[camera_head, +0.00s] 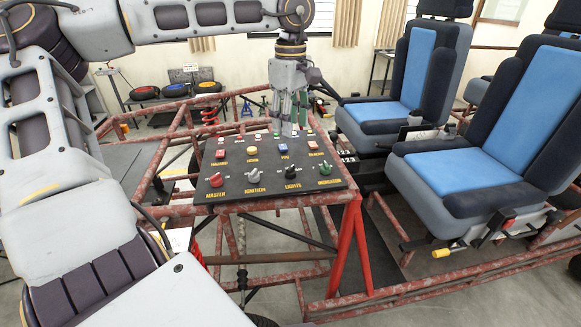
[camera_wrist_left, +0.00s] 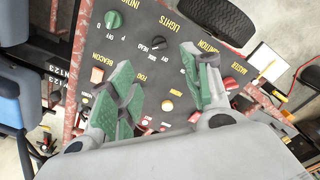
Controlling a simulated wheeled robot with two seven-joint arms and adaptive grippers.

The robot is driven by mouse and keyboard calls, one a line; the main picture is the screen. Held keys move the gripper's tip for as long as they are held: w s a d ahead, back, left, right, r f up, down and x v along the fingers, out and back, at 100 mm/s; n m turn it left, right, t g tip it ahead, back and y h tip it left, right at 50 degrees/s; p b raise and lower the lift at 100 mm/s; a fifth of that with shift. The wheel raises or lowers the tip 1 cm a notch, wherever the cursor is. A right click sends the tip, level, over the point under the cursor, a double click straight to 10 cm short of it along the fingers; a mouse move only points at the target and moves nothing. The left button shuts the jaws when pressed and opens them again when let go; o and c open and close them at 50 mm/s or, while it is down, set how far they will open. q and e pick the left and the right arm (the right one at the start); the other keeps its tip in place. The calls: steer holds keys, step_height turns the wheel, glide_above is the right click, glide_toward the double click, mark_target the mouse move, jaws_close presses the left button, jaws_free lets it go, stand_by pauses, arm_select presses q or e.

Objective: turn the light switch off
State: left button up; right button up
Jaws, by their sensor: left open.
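The black LIGHTS knob (camera_head: 290,172) is on the front row of the dark control panel (camera_head: 234,179), between the grey IGNITION knob (camera_head: 254,175) and the green INDICATOR knob (camera_head: 325,169). In the left wrist view the LIGHTS knob (camera_wrist_left: 158,43) shows beyond the fingertips, with small position labels beside it; I cannot tell which one it points at. My left gripper (camera_head: 290,125) points down over the back part of the panel, behind the knob and apart from it. In the wrist view its green-padded fingers (camera_wrist_left: 163,85) are open and empty. My right gripper is not in view.
The red MASTER knob (camera_head: 216,179) is at the panel's left end. A row of buttons, with a yellow one (camera_head: 251,150) and a blue one (camera_head: 283,147), lies behind the knobs. Red frame tubes (camera_head: 352,235) surround the panel. Blue seats (camera_head: 459,160) stand to the right.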

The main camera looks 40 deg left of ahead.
arm_select(q)
glide_above(290, 167)
step_height(290, 167, down, 8)
steer(key=shift+d+r, duration=0.1)
step_height(290, 167, down, 4)
steer(key=shift+f, duration=1.05)
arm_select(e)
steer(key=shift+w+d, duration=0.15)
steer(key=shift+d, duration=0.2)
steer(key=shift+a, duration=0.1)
